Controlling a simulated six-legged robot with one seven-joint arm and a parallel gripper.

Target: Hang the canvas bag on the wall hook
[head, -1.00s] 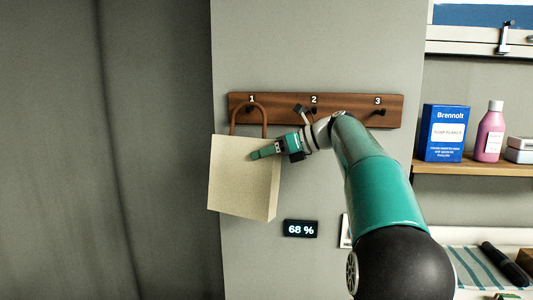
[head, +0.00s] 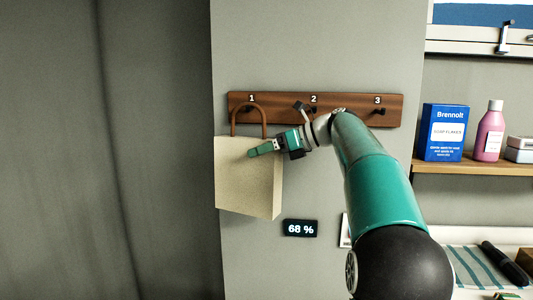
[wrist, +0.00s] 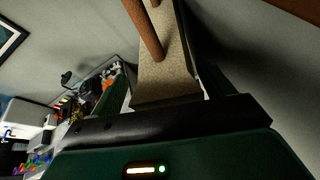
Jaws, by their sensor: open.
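The canvas bag (head: 246,183) is beige and boxy, with a brown looped handle (head: 248,106). It hangs below hook 1 at the left end of the wooden hook board (head: 345,108), with its handle up over the board around that hook. My gripper (head: 264,149) is at the upper right of the bag, in front of its face, with its jaws open. In the wrist view the bag (wrist: 163,85) and a brown handle strap (wrist: 146,30) show just beyond my gripper. The exact contact of handle and hook is too small to tell.
Hook 2 and hook 3 (head: 378,110) are bare of bags. A sign reading 68 % (head: 300,228) is on the wall below. A shelf (head: 470,164) at right holds a blue box (head: 443,132) and a pink bottle (head: 489,131). A dark curtain-like surface fills the left.

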